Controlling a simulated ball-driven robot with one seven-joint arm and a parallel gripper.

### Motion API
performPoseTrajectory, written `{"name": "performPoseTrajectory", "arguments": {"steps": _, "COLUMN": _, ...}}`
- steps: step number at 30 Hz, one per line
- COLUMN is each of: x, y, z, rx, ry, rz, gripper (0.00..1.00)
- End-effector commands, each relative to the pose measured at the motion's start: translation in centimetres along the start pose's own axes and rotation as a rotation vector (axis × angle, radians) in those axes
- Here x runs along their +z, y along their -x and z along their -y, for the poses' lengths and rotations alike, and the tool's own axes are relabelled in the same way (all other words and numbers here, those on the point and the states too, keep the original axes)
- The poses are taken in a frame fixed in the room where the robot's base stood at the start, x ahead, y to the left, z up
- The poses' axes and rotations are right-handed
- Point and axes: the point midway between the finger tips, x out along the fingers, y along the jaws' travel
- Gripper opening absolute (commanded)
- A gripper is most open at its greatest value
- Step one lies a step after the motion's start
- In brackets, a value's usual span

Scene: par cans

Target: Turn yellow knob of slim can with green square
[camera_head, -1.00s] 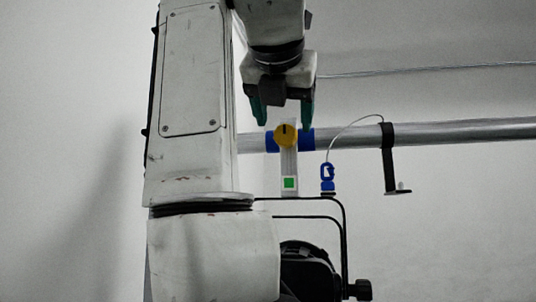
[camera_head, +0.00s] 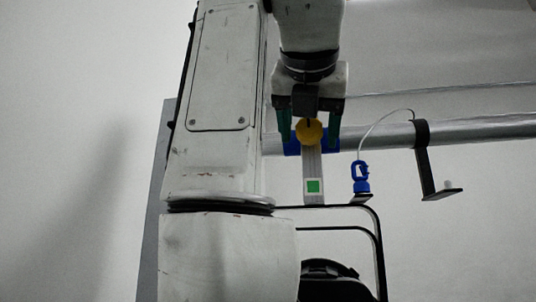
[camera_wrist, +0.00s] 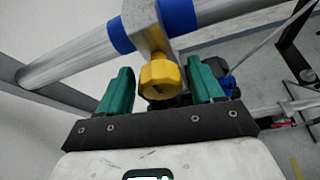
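The yellow knob (camera_head: 309,131) sits on a grey clamp strap that hangs from the horizontal pipe, between blue bands. My gripper (camera_head: 308,137) is open, with one teal finger on each side of the knob. In the wrist view the yellow knob (camera_wrist: 160,78) stands between the two teal fingers of my gripper (camera_wrist: 160,82), with a gap on both sides. The can (camera_head: 330,282) below is dark and mostly hidden behind my arm.
The grey pipe (camera_head: 480,131) runs across to the right. A blue carabiner (camera_head: 361,176) with a thin safety cable hangs right of the strap. A black hook bracket (camera_head: 423,160) hangs further right. A black yoke (camera_head: 378,245) curves below the strap.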

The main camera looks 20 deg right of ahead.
Motion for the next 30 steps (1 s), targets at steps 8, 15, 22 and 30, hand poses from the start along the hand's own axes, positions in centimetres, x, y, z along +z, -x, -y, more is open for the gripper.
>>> {"name": "performPoseTrajectory", "arguments": {"steps": 8, "x": 0.0, "y": -0.02, "z": -0.01, "rx": 0.0, "ry": 0.0, "rz": 0.0, "gripper": 0.39}}
{"name": "performPoseTrajectory", "arguments": {"steps": 15, "x": -0.01, "y": -0.02, "z": -0.02, "rx": 0.0, "ry": 0.0, "rz": 0.0, "gripper": 0.17}}
{"name": "performPoseTrajectory", "arguments": {"steps": 22, "x": -0.06, "y": -0.04, "z": 0.02, "rx": 0.008, "ry": -0.02, "rz": 0.0, "gripper": 0.17}}
{"name": "performPoseTrajectory", "arguments": {"steps": 30, "x": -0.18, "y": -0.07, "z": 0.13, "rx": 0.059, "ry": -0.142, "rz": 0.0, "gripper": 0.16}}
